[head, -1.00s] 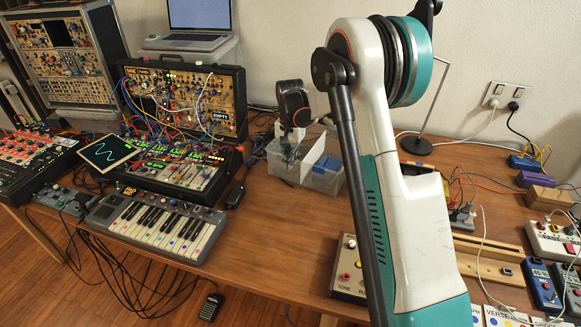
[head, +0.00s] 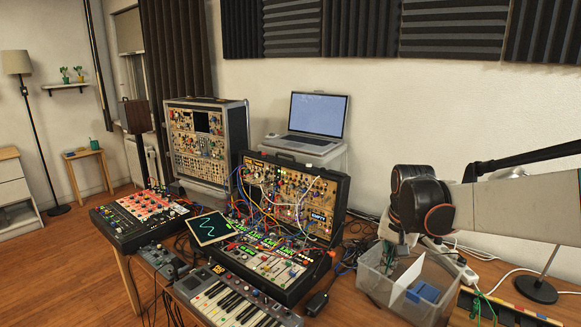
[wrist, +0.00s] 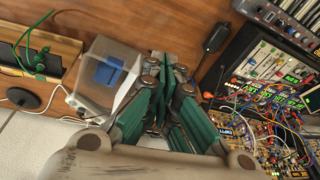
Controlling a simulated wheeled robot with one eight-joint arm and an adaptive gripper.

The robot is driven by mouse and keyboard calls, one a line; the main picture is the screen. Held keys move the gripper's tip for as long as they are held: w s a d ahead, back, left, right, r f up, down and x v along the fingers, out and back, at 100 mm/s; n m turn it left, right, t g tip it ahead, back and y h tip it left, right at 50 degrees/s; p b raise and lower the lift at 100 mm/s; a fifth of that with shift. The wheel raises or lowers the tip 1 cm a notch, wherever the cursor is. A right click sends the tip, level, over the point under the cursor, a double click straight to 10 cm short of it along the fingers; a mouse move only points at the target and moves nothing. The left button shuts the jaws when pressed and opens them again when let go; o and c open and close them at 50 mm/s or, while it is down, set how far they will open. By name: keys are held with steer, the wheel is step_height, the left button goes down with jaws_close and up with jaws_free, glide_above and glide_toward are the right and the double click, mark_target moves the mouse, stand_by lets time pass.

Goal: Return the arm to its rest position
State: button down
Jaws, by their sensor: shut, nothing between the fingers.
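My gripper (wrist: 166,84) shows in the wrist view, its dark fingers and green pads drawn together with nothing between them. In the head view, my pale arm (head: 510,205) comes in from the right edge and ends in dark round joints above the clear plastic bin (head: 385,283). I cannot tell whether the fingers touch the bin.
A patched synth case (head: 290,200) and lower module case (head: 265,268) stand left of the bin. A keyboard (head: 235,305) sits in front. A laptop (head: 313,120) is on a stand behind. A lamp base (head: 536,289) and cables lie right of the bin.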

steer(key=s+a+r+n+t, duration=0.1)
steer(key=s+a+n+t, duration=0.1)
steer(key=s, duration=1)
steer(key=s+a+r+n+t, duration=0.1)
steer(key=s+a+n+t, duration=0.1)
steer(key=s, duration=1.1)
steer(key=shift+s+a+r+n, duration=0.2)
steer(key=shift+a+n, duration=0.25)
steer(key=shift+n, duration=0.55)
